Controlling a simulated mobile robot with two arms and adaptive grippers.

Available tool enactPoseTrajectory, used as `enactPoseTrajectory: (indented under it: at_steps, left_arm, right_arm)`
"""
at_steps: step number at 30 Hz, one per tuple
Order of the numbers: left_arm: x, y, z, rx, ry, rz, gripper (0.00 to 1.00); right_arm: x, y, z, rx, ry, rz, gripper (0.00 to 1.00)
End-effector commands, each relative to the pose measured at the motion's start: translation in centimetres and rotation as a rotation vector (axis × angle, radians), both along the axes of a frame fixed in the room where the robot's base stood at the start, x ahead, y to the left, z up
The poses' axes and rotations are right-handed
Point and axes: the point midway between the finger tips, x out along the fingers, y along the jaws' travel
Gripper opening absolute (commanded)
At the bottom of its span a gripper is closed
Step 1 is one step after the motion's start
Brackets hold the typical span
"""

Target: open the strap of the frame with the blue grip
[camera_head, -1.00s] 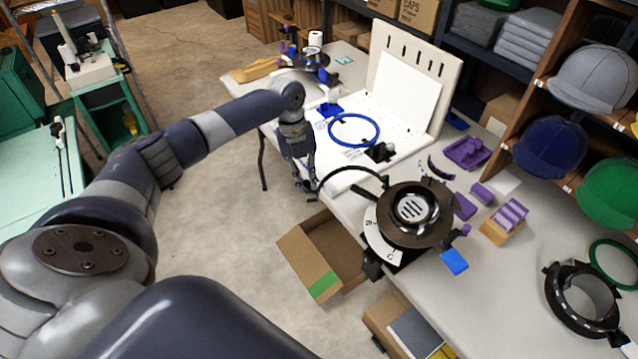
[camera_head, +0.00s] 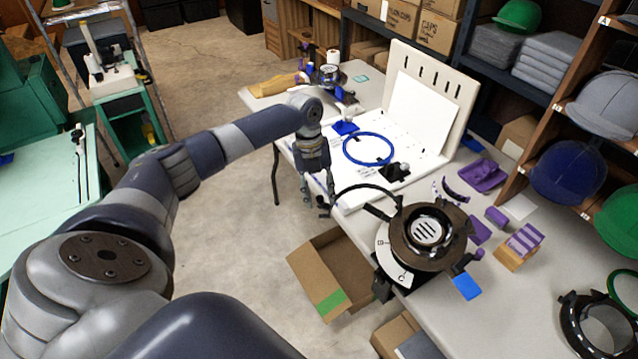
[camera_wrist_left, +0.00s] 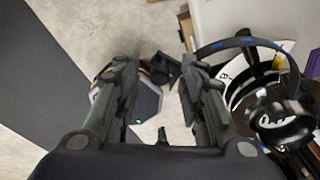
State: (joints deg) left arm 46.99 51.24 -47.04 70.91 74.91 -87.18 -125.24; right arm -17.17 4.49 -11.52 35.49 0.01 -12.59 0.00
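A dark round frame (camera_head: 440,217) sits at the table's near edge, on a base with a white lettered plate (camera_head: 383,248). A blue grip (camera_head: 467,286) shows at its front right side. Its thin black strap (camera_head: 365,186) stands out in an arc to the left, its free end close to my left gripper (camera_head: 317,203). In the left wrist view the strap (camera_wrist_left: 232,43) arcs just right of my left gripper (camera_wrist_left: 158,75), whose fingers are apart with nothing between them. Whether a finger touches the strap is unclear. My right gripper is not in view.
A second dark frame (camera_head: 570,335) lies at the right. A blue ring (camera_head: 368,136) lies on a white board behind. Purple pieces (camera_head: 485,176) and a wooden block (camera_head: 515,257) are right of the frame. An open cardboard box (camera_head: 312,270) stands on the floor below.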

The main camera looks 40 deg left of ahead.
Motion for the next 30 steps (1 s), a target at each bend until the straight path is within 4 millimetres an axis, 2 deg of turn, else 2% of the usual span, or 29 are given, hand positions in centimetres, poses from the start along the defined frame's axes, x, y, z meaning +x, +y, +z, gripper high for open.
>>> enactPoseTrajectory:
  at_steps: [5,15,19,24,30]
  left_arm:
    - [0.1,0.3,1.4,0.0,-0.003,0.0,0.37]
    - [0.3,1.6,8.2,0.0,-0.004,0.001,0.37]
    - [0.3,2.0,10.2,0.0,-0.003,0.001,0.37]
    - [0.3,2.2,11.6,-0.001,-0.001,0.0,0.37]
    - [0.3,2.3,11.8,0.0,0.0,0.0,0.37]
  right_arm:
    - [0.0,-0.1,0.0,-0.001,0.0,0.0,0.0]
    - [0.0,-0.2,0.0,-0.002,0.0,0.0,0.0]
    - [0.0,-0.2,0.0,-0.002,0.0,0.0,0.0]
    - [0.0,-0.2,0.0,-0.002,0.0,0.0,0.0]
    - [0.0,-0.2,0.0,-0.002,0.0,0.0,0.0]
